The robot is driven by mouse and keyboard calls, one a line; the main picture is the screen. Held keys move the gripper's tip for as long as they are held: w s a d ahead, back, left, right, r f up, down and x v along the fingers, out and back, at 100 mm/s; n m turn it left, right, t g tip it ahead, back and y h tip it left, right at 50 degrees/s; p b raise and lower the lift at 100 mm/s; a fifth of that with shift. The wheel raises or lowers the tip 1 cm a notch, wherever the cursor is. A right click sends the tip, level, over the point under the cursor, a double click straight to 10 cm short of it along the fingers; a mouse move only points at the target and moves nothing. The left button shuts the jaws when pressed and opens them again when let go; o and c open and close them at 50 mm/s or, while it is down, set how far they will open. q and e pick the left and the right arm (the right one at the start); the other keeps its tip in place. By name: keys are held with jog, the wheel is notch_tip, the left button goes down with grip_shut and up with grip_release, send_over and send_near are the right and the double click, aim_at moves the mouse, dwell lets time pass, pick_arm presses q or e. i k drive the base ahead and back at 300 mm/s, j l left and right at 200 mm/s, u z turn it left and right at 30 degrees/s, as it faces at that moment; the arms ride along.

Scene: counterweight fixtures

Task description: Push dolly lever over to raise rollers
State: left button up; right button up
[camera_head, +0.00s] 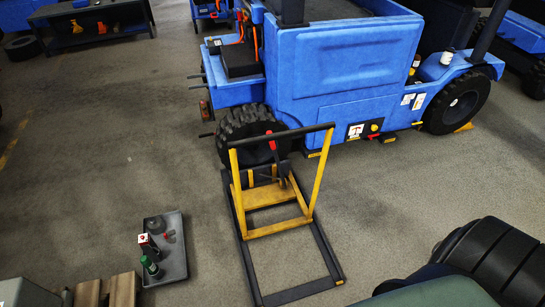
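The dolly (305,235) stands on the floor in the middle, with a low black base frame and a yellow upright frame topped by a black crossbar (285,137). Its lever (277,163) is a dark bar with a red grip (271,140) at the top. It stands nearly upright, tilted slightly left, behind the crossbar. The dolly's far end is close to the blue vehicle's near wheel (248,135); I cannot tell whether they touch. The rollers cannot be made out. Neither of my grippers is in view.
A blue vehicle (345,65) stands behind the dolly. A grey tray (173,262) with bottles lies at lower left, beside a wooden pallet (108,291). A dark bench (95,20) is at far left. Dark ribbed shapes fill the lower right.

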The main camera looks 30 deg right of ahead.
aim_at(272, 145)
jog(key=z, duration=1)
